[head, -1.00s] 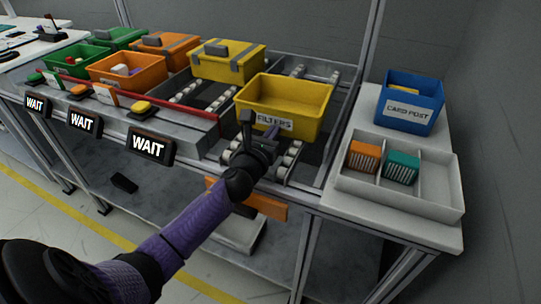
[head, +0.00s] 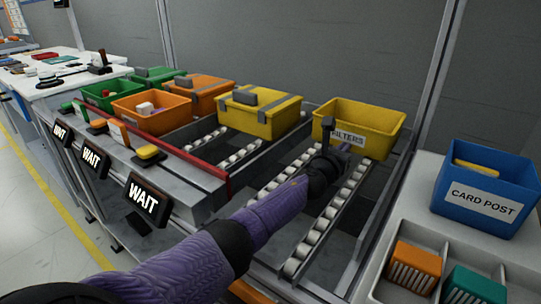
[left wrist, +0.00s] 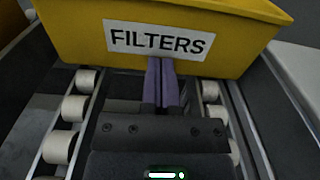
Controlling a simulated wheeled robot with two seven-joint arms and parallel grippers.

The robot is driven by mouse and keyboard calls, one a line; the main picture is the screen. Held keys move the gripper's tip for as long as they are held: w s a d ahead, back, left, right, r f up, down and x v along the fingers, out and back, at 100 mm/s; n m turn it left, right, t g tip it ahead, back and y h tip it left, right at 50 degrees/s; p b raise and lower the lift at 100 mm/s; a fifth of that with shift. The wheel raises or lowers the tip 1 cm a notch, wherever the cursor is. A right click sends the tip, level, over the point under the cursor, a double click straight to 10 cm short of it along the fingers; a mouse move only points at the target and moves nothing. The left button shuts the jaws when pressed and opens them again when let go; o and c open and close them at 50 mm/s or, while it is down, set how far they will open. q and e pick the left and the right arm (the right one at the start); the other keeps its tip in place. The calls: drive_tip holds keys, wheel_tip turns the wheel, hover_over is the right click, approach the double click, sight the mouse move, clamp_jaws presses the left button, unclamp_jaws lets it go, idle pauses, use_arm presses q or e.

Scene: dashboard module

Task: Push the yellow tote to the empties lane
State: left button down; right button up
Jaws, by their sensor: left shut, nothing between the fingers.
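The yellow tote (head: 370,121) with a FILTERS label is open-topped and sits far up the right-hand roller lane (head: 300,240). My left gripper (head: 337,152) is shut and empty at the tote's near wall, just below the label. In the left wrist view the tote (left wrist: 250,45) fills the top, and the closed purple fingertips (left wrist: 161,84) meet its front face at the label's lower edge. The tote stands level on the rollers. Its inside floor is mostly hidden. My right gripper is not in view.
A lidded yellow tote (head: 262,115) stands on the neighbouring lane to the left. Orange (head: 150,112) and green (head: 100,98) totes are further left, behind a red bar (head: 185,155). A blue CARD POST bin (head: 484,190) stands on the right. The near rollers are clear.

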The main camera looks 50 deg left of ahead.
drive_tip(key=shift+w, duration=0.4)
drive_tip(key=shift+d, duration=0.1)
